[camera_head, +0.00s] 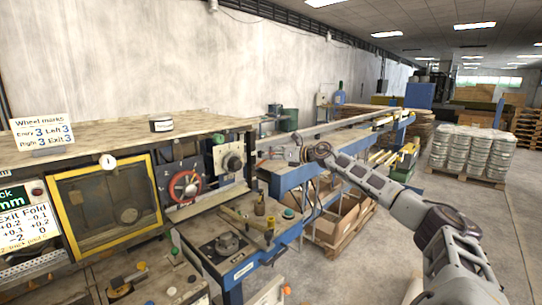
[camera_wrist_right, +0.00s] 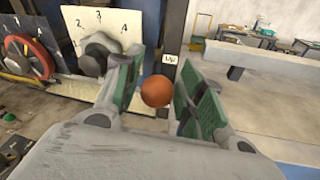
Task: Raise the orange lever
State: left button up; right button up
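The orange lever shows in the right wrist view as a round orange knob (camera_wrist_right: 156,91); its shaft is hidden. My right gripper (camera_wrist_right: 158,97) is open, with its green-padded fingers on either side of the knob. A gap shows between the knob and the right finger; whether the left finger touches it I cannot tell. In the head view my right gripper (camera_head: 280,153) reaches in from the right beside the machine's dial panel, and the knob cannot be made out there. My left gripper is not in view.
A numbered dial (camera_wrist_right: 97,57) and a red handwheel (camera_wrist_right: 42,56) are left of the knob. A dark post with a small white label (camera_wrist_right: 170,58) stands behind it. A blue-framed conveyor (camera_head: 290,178) extends behind my right arm. Open floor (camera_head: 480,215) lies at right.

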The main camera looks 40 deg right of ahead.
jog(key=shift+o, duration=0.5)
jog(key=shift+f, duration=0.2)
jog(key=shift+a+r, duration=0.1)
jog(key=shift+r, duration=0.05)
jog(key=shift+r, duration=4.8)
